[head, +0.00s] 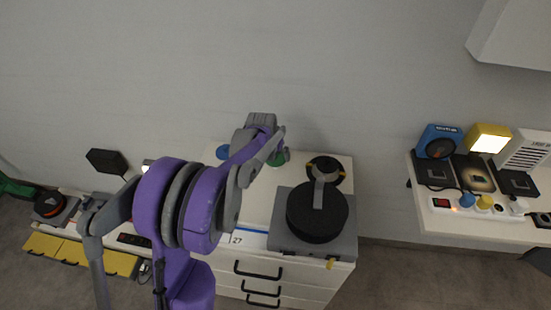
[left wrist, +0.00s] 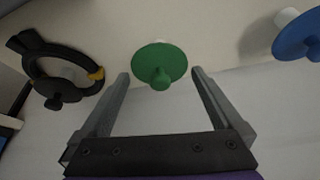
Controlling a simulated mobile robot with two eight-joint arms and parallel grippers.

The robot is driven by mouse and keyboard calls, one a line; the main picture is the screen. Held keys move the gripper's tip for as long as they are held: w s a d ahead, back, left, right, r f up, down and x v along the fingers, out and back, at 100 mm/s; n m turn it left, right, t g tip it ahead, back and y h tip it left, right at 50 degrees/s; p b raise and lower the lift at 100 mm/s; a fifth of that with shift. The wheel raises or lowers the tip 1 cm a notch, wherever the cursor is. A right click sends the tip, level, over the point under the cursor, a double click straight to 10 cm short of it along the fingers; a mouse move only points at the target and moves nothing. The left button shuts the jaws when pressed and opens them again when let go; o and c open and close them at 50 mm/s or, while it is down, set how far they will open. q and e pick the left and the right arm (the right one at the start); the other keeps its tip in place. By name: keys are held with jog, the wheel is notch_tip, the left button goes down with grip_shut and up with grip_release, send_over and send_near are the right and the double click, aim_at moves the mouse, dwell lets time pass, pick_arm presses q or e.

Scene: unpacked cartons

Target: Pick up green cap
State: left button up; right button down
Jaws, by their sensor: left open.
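The green cap (left wrist: 160,62), a round disc with a knob, shows in the left wrist view between the tips of my left gripper (left wrist: 161,77). The fingers are open, one on each side of the cap, with a gap to each; I cannot tell how far the cap lies beyond the tips. In the head view the green cap (head: 279,158) is on the white cabinet top, partly hidden by my left gripper (head: 272,148). My right gripper is not in view.
A blue cap (left wrist: 298,36) lies to one side, and a black ring-shaped object (left wrist: 65,75) to the other. A grey device with a black disc (head: 317,212) stands on the cabinet's right. A second table (head: 480,228) at right holds several devices.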

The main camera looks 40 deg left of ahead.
aim_at(275, 154)
pick_arm(q)
jog(key=shift+w+f, duration=0.25)
jog(key=shift+f, duration=0.3)
jog(key=shift+r, duration=0.1)
jog(key=c, duration=1.3)
notch_tip(275, 154, up, 10)
jog(key=shift+p, duration=0.45)
